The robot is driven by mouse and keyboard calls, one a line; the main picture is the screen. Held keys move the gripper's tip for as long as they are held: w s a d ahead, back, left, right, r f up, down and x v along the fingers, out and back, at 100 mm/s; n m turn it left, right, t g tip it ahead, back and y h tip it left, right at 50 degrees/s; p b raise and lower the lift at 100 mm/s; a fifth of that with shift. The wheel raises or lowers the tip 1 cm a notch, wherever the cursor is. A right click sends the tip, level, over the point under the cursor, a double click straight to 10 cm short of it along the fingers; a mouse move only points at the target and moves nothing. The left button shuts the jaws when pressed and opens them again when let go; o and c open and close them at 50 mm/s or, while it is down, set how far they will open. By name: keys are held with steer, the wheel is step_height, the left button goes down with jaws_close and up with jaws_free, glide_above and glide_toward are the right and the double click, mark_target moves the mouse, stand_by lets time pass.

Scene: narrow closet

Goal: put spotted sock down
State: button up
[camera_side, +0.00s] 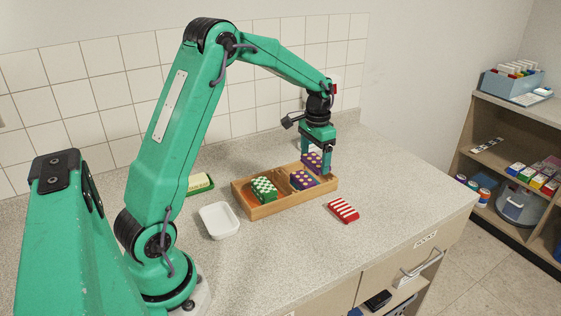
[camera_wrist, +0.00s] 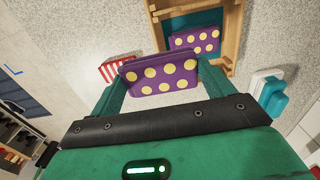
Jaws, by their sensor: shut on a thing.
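My gripper (camera_side: 315,162) is shut on a folded purple sock with yellow spots (camera_wrist: 160,76). It holds this sock upright above the back right part of a wooden tray (camera_side: 290,206); in the side view the held sock (camera_side: 311,160) looks clear of the tray. A second purple spotted sock (camera_side: 302,180) lies in the tray's right compartment and also shows in the wrist view (camera_wrist: 196,40). A green and white checked sock (camera_side: 263,189) lies in the left compartment. The held sock partly hides a red and white striped sock (camera_wrist: 112,68) in the wrist view.
The striped sock (camera_side: 343,210) lies on the counter right of the tray. A white dish (camera_side: 220,221) and a green dish with a pale block (camera_side: 200,184) stand to the left. A tiled wall is behind. The counter further right is clear.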

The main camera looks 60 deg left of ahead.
glide_above(302, 178)
step_height(302, 178, down, 4)
steer(key=shift+w+a+f, duration=0.1)
steer(key=shift+a, duration=0.05)
steer(key=shift+f, duration=2)
steer(key=shift+f, duration=0.1)
steer(key=o, duration=0.9)
step_height(302, 178, up, 12)
